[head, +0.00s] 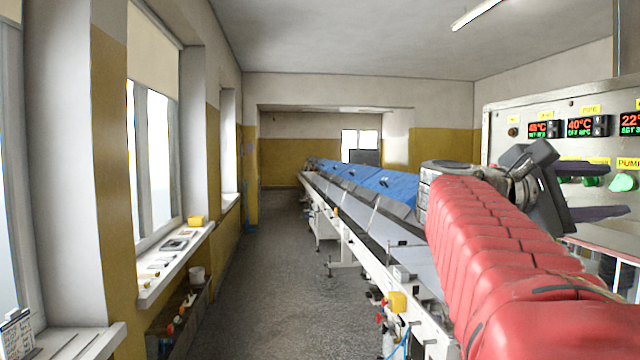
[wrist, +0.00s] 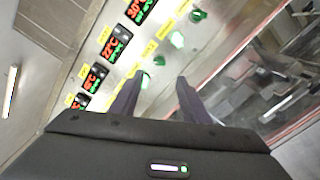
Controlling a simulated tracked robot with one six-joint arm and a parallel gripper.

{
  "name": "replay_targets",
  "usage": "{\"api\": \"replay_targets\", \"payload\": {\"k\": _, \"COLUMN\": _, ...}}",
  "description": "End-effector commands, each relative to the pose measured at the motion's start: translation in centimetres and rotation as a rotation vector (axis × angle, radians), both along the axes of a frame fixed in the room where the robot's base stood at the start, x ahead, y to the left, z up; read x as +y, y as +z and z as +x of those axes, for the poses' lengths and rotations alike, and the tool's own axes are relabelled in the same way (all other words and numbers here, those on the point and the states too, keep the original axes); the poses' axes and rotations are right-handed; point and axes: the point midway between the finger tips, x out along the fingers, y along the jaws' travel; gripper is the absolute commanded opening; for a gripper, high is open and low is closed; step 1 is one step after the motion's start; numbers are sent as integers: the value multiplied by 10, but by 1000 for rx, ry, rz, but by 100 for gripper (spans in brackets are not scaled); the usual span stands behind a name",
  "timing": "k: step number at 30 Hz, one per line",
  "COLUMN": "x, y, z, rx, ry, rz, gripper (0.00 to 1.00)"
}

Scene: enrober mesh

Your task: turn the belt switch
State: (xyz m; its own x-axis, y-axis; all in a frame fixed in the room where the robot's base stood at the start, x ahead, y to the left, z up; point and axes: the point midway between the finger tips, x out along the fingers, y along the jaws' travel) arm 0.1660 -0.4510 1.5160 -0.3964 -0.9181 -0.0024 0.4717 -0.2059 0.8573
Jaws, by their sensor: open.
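The control panel (head: 550,106) stands at the right in the head view, with a row of green knobs below its displays. One pale green knob (head: 622,183) sits under a label that reads PUMP; which knob is the belt switch I cannot read. My gripper (head: 618,190) is open in front of the panel, its two dark fingers pointing right. In the wrist view my gripper (wrist: 160,82) is empty and faces the knob row. A green knob (wrist: 159,61) shows just beyond the gap between the fingertips, and another green knob (wrist: 145,81) is beside the left fingertip.
Lit temperature displays (wrist: 115,43) run beside the knobs. A framed glass enclosure (wrist: 255,85) with machinery lies right of the fingers. In the head view, a long conveyor line (head: 345,205) with blue covers runs back, with clear floor (head: 265,270) left of it.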

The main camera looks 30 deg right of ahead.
Motion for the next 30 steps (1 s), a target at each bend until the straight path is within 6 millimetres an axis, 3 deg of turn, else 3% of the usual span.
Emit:
{"api": "replay_targets", "payload": {"k": 10, "x": 28, "y": 0, "z": 13, "rx": 0, "ry": 1, "rz": 0, "gripper": 42}}
{"api": "replay_targets", "payload": {"k": 30, "x": 31, "y": 0, "z": 13, "rx": -7, "ry": 0, "rz": -3, "gripper": 42}}
